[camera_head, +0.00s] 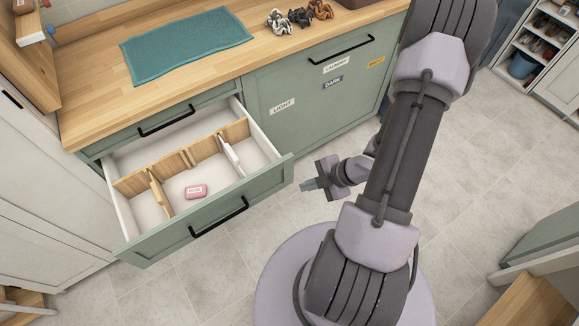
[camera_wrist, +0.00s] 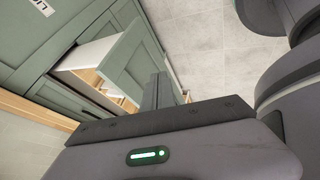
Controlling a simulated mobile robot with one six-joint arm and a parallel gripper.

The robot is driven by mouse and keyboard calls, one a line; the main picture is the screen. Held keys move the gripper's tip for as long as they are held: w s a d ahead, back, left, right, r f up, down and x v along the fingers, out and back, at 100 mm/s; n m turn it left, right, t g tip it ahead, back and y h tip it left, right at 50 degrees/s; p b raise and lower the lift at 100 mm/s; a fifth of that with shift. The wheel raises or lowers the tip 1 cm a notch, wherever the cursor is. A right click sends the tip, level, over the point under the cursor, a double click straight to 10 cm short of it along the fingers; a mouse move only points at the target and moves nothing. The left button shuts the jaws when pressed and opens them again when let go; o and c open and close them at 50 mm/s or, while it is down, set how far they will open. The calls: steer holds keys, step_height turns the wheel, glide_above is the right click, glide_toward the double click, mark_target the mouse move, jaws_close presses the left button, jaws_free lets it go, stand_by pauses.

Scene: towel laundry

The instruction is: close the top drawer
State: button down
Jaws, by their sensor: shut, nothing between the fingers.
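A green drawer (camera_head: 205,215) with a black bar handle stands pulled out from the green cabinet. Directly above it, just under the worktop, is a shut drawer front (camera_head: 165,121) with its own black handle. The open drawer has white sides and wooden dividers, and a small pink block (camera_head: 196,191) lies inside. Its green front also shows in the wrist view (camera_wrist: 130,62). My gripper (camera_head: 308,186) is shut and empty, to the right of the open drawer's front and apart from it. Its fingers show in the wrist view (camera_wrist: 158,90).
A teal towel (camera_head: 187,45) lies on the wooden worktop (camera_head: 90,110). A tilt-out front with a LIGHT label (camera_head: 282,106) is right of the drawers. Tiled floor (camera_head: 200,280) in front is clear.

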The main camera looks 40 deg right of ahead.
steer(key=b, duration=0.5)
glide_toward(274, 185)
step_height(274, 185, down, 4)
steer(key=s+a, duration=0.2)
steer(key=shift+w+r, duration=0.2)
steer(key=shift+w, duration=0.85)
steer(key=shift+w+r, duration=0.15)
steer(key=shift+w, duration=0.95)
steer(key=shift+d, duration=0.1)
